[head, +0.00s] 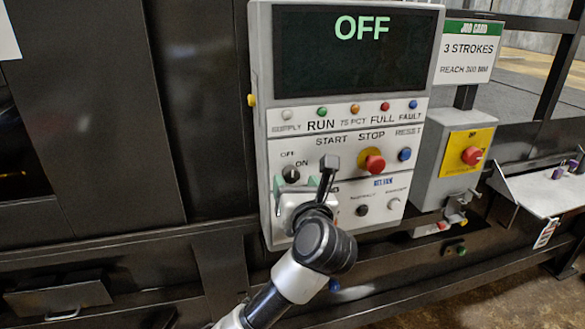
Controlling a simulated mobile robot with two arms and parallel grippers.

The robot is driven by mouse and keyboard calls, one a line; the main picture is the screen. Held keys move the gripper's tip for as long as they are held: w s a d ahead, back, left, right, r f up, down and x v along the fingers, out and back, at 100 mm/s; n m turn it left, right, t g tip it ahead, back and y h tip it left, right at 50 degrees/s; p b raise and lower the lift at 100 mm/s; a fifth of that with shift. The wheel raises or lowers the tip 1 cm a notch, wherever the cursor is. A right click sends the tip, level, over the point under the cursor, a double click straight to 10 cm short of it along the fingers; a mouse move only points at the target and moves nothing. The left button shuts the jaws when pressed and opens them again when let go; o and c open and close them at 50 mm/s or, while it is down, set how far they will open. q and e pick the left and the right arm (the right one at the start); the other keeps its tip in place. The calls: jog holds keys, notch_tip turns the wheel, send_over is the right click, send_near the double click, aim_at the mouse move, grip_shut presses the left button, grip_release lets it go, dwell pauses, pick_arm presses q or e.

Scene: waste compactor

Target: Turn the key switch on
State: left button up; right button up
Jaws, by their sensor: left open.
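The key switch (290,174) is a round dark knob with a light slot on the grey control panel (258,60), beside OFF and ON labels. The display (345,55) above reads OFF in green. My left gripper (295,184) is in front of the panel, with its fingers apart and pointing at the key switch. The switch shows between and just above the fingertips. I cannot tell whether they touch it. The gripper body hides the panel below the switch. My right gripper is not in view.
A red STOP button (374,163) on a yellow base and a blue RESET button (404,154) lie right of the gripper. A grey box with another red button (472,155) stands further right, below a JOB CARD sign (466,52). Dark machine panels fill the left.

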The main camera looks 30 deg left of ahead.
aim_at(292, 177)
pick_arm(q)
jog(key=shift+p+x, duration=0.45)
jog(key=shift+x, duration=1.3)
jog(key=c, duration=0.9)
